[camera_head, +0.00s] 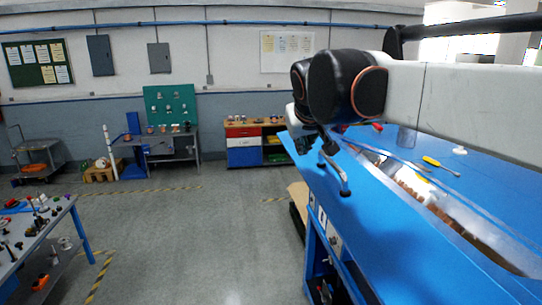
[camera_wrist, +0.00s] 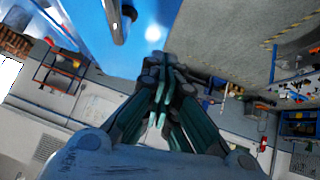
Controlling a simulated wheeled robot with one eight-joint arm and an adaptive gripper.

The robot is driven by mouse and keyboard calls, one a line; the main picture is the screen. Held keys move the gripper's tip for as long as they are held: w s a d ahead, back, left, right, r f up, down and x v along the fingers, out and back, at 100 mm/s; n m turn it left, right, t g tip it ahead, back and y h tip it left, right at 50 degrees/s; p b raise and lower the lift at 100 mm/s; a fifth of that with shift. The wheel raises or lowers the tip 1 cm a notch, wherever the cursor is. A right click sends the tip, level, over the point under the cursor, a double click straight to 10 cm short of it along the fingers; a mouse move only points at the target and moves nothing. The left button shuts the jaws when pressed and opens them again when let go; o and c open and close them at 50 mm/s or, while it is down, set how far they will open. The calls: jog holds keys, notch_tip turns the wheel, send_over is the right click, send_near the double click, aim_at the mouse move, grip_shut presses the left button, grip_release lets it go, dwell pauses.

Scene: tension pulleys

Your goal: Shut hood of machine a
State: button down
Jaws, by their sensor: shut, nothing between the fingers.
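The blue machine (camera_head: 440,165) fills the right of the head view. A blue panel with a grey bar handle (camera_head: 345,183) is on its near side, and I take it as the hood. Behind the panel runs a long slot with metal and reddish-brown parts; how far the hood stands open is unclear. In the wrist view the blue surface (camera_wrist: 90,25) and the handle (camera_wrist: 116,20) are at the upper left. My gripper (camera_wrist: 164,66) is shut and empty. In the head view it is near the machine's far left corner, left of the handle, partly hidden by my arm.
A yellow screwdriver (camera_head: 440,165) and a red-handled tool lie on the machine top. A table with small parts (camera_head: 40,232) stands at the lower left. A drawer cabinet (camera_head: 243,145) and a green pegboard bench stand by the back wall. The floor between is clear.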

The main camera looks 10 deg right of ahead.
aim_at(300, 167)
jog(key=shift+w+d+f+p, duration=0.1)
jog(key=shift+w+f+p, duration=0.1)
jog(key=shift+f, duration=0.65)
jog(key=shift+w+d+f+p, duration=0.1)
jog(key=shift+w+f+p, duration=0.05)
jog(key=shift+f, duration=0.65)
jog(key=shift+w+d+f+p, duration=0.1)
jog(key=shift+w+f+p, duration=0.1)
jog(key=shift+f, duration=0.65)
jog(key=shift+s, duration=0.1)
